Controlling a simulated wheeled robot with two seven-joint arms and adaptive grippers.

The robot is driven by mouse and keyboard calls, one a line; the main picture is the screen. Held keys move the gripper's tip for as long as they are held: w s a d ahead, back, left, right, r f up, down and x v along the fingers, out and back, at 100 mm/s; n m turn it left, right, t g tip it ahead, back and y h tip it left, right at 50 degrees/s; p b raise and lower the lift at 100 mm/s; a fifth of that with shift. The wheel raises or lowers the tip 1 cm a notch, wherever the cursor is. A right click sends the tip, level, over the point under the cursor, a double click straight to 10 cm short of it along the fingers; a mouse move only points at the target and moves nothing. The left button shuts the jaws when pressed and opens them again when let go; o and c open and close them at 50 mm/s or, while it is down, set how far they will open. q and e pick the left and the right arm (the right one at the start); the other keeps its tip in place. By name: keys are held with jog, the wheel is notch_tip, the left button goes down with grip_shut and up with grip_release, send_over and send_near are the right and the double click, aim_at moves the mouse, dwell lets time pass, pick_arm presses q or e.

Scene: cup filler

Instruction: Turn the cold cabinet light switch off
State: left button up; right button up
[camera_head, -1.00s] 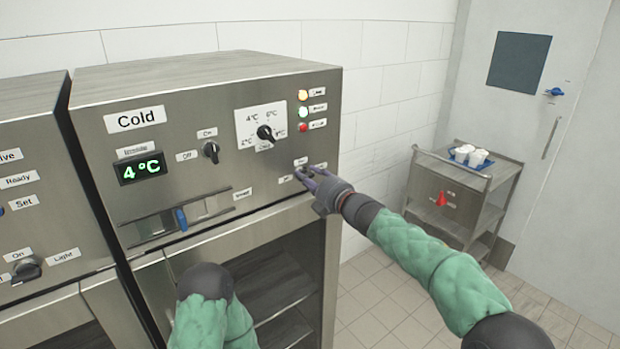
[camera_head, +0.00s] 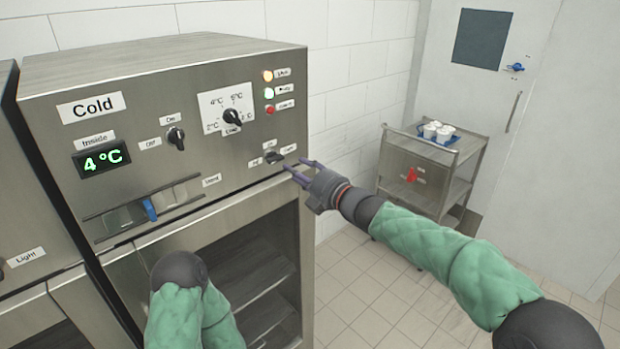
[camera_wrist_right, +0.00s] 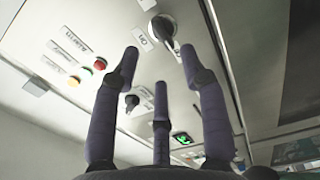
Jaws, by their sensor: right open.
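The cold cabinet (camera_head: 200,95) has a steel front panel. Its light switch (camera_head: 275,157) is a dark rotary knob low at the panel's right, among small On, Off and Light labels. I cannot tell surely which label its handle points to. My right gripper (camera_head: 296,166) is open and empty, just right of the switch and apart from it. In the right wrist view, its spread fingers (camera_wrist_right: 160,75) face the panel, with the switch (camera_wrist_right: 163,28) above them. My left gripper is out of view; only part of that arm shows below the panel.
Another On/Off knob (camera_head: 176,138), a temperature dial (camera_head: 232,117) and indicator lamps (camera_head: 268,92) share the panel. The display (camera_head: 101,159) reads 4°C. A trolley (camera_head: 445,168) with white cups on a blue tray (camera_head: 437,138) stands at the right. Floor between is clear.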

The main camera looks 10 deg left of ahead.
jog(key=shift+v, duration=2)
jog(key=shift+f, duration=0.1)
jog(key=w+d+f+m+h+b, duration=0.1)
jog(key=d+f+m+h, duration=0.3)
jog(key=f, duration=0.8)
jog(key=d+f+m+h, duration=0.1)
jog(key=d+f+m, duration=0.35)
jog(key=f, duration=0.75)
jog(key=s+d+f+m+g+h, duration=0.1)
jog(key=s+d+f+m, duration=0.15)
jog(key=f, duration=0.35)
jog(key=s+d+f+m+g+h+b, duration=0.1)
jog(key=s+f+m, duration=0.1)
jog(key=f+m, duration=0.35)
jog(key=s+d+f+m+g+h, duration=0.1)
jog(key=s+f+m, duration=0.15)
jog(key=f, duration=0.45)
jog(key=s+d+f+m+g, duration=0.2)
jog(key=s+f+m, duration=0.2)
jog(key=s, duration=0.6)
jog(key=s+d+f+m+g+h+b, duration=0.1)
jog(key=s+d+f+m+g, duration=0.2)
jog(key=s+f, duration=0.6)
jog(key=s+d+f+m+g+h+b, duration=0.1)
jog(key=s+f+m, duration=0.4)
jog(key=s, duration=0.5)
jog(key=shift+s+d+f+g, duration=0.3)
jog(key=shift+d+f+g, duration=0.5)
jog(key=shift+d+f, duration=0.15)
jog(key=shift+c, duration=0.5)
